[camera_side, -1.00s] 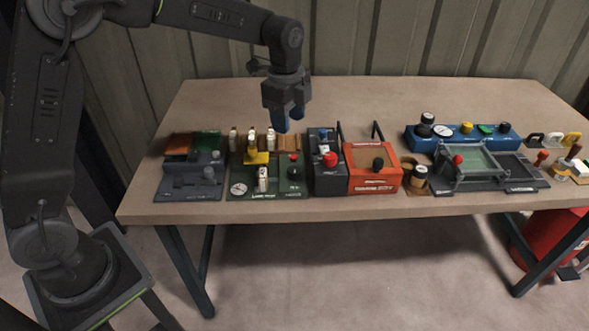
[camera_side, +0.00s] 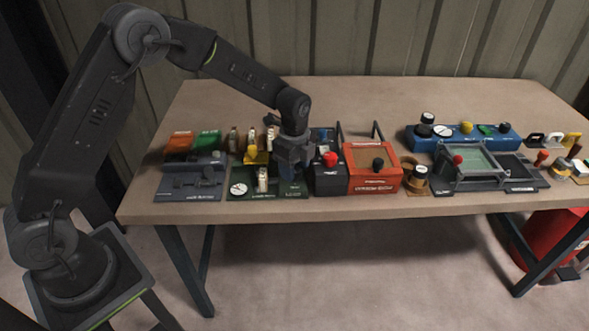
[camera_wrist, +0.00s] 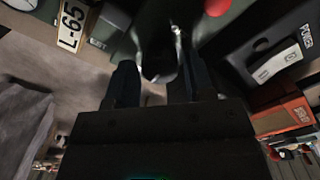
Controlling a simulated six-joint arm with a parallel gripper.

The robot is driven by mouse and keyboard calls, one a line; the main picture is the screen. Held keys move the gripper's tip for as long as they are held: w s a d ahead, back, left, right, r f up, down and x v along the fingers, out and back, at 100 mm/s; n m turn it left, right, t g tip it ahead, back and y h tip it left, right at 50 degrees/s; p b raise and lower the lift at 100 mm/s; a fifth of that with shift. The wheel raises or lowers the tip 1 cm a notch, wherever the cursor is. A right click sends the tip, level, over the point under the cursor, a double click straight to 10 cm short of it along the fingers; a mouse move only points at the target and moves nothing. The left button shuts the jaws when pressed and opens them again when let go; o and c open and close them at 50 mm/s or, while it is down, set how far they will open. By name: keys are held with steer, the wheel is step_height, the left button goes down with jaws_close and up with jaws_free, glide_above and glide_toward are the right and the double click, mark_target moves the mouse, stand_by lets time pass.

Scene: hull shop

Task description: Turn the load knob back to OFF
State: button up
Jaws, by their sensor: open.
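My gripper (camera_side: 291,182) is low over the right part of the green panel (camera_side: 239,190) on the bench. It is open and pointing down. In the wrist view, a dark knob with a pale mark (camera_wrist: 158,52) shows just beyond and between the two fingertips (camera_wrist: 158,78). I cannot tell whether either finger touches it. My gripper hides this knob in the side view, and its lettering cannot be read. A red button (camera_wrist: 216,6) shows close by at the top of the wrist view.
A white dial gauge (camera_side: 239,189) and a tag marked L-65 (camera_wrist: 72,24) are on the left. A dark box with a red knob (camera_side: 330,159) stands close on the right, with an orange box (camera_side: 375,183) beyond. The bench's front strip is clear.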

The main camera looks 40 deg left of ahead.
steer(key=shift+f, duration=0.6)
steer(key=c, duration=0.6)
steer(key=shift+c, duration=0.2)
